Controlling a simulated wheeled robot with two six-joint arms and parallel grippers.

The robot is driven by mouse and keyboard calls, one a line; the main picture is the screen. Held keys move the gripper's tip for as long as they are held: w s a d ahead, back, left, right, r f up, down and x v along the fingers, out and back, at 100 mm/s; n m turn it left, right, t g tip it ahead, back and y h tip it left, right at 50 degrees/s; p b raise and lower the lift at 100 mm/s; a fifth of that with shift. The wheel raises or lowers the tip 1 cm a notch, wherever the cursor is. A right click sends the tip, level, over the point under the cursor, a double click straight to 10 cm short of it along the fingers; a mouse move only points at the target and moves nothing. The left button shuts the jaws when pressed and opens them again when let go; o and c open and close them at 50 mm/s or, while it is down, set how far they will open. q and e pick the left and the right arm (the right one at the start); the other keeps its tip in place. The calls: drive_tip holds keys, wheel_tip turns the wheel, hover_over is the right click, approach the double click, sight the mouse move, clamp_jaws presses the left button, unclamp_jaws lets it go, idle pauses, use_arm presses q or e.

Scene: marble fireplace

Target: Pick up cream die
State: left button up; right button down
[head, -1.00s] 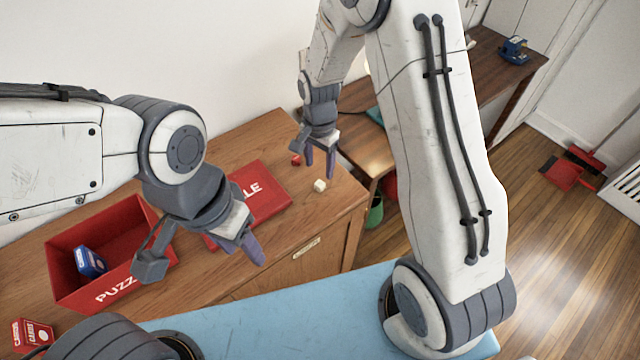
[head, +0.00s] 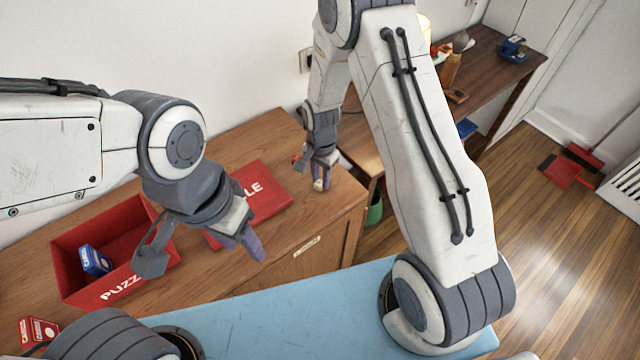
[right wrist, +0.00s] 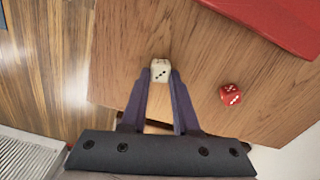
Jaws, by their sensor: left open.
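The cream die (right wrist: 160,71) shows between the two fingertips of my right gripper (right wrist: 159,80) in the right wrist view. In the head view the die (head: 319,185) is at the fingertips of my right gripper (head: 322,181), near the right end of the wooden cabinet top (head: 345,195). The fingers stand close on either side of the die. Whether they press on it cannot be told. My left gripper (head: 205,255) is open and empty above the cabinet, in front of the red boxes.
A red die (right wrist: 231,94) lies right of the cream die in the right wrist view. A red lid (head: 262,190) lies flat on the cabinet. An open red puzzle box (head: 75,285) holds a blue box (head: 96,261). A red card box (head: 38,331) stands at lower left.

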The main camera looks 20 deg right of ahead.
drive_tip(key=shift+r, duration=0.2)
drive_tip(key=shift+r, duration=0.3)
drive_tip(key=r, duration=0.1)
drive_tip(key=r+b, duration=0.1)
drive_tip(key=r, duration=0.1)
drive_tip(key=shift+s+d+r, duration=0.25)
drive_tip(key=shift+r, duration=0.05)
drive_tip(key=s+d+r+b, duration=0.2)
drive_tip(key=s+d+r, duration=0.4)
drive_tip(key=s, duration=0.3)
drive_tip(key=shift+d+r, duration=0.15)
drive_tip(key=shift+r, duration=0.05)
idle(0.6)
